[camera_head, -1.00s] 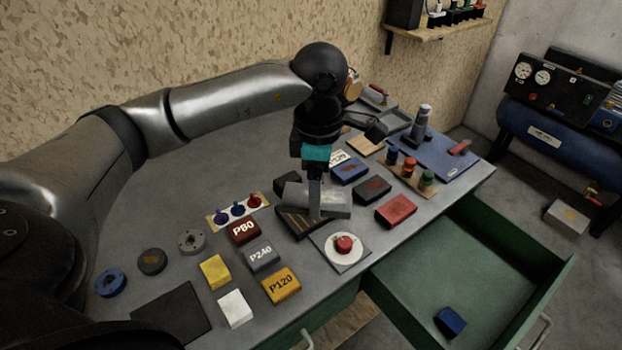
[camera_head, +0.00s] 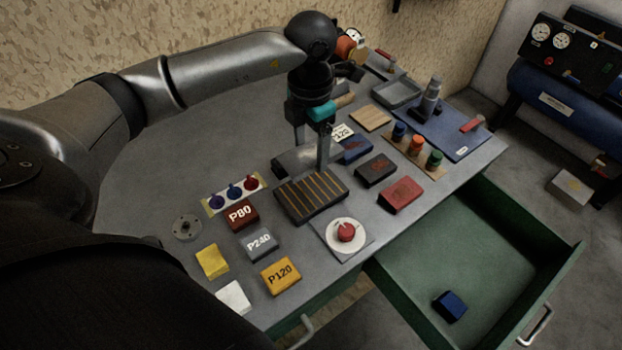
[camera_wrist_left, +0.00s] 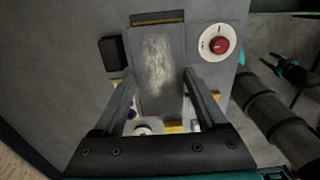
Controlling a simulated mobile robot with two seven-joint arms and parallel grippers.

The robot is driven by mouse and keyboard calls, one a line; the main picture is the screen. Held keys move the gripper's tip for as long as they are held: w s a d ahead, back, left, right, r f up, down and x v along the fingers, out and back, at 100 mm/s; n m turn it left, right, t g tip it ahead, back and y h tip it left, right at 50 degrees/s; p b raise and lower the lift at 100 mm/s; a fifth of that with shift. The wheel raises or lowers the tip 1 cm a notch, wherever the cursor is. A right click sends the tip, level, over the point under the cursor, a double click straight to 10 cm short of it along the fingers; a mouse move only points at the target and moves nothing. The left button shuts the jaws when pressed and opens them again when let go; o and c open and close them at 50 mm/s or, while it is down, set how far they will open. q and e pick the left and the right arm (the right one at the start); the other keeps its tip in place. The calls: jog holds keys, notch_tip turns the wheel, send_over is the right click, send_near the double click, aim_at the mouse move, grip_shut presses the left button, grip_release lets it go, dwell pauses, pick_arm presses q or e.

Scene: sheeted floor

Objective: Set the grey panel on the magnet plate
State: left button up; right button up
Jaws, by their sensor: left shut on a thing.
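The grey panel (camera_head: 289,161) is held by my left gripper (camera_head: 321,166), which is shut on it. In the head view, the panel shows beside the far edge of the magnet plate (camera_head: 312,196), a dark plate with tan stripes whose top is mostly uncovered in this view. In the left wrist view, the panel (camera_wrist_left: 160,70) lies between the two fingers and covers most of the plate, leaving a strip at the top. The gripper hides part of the panel in the head view. I cannot tell the gap beneath it.
A round red knob (camera_head: 346,232) on a pale dial is close to the plate's near edge. Sanding blocks P80 (camera_head: 241,214), P240 (camera_head: 260,244) and P120 (camera_head: 281,275) lie left. Dark (camera_head: 376,169) and red (camera_head: 401,195) blocks lie right. A green drawer (camera_head: 470,245) stands open.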

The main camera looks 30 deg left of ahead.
aim_at(311, 190)
pick_arm(q)
notch_tip(311, 190, down, 10)
jog(key=shift+r+b, duration=0.1)
jog(key=shift+b, duration=0.25)
jog(key=shift+f, duration=0.3)
jog(key=o, duration=1.6)
jog(key=shift+r, duration=0.1)
notch_tip(311, 190, up, 12)
jog(key=shift+r+p, duration=0.15)
jog(key=shift+p, duration=0.2)
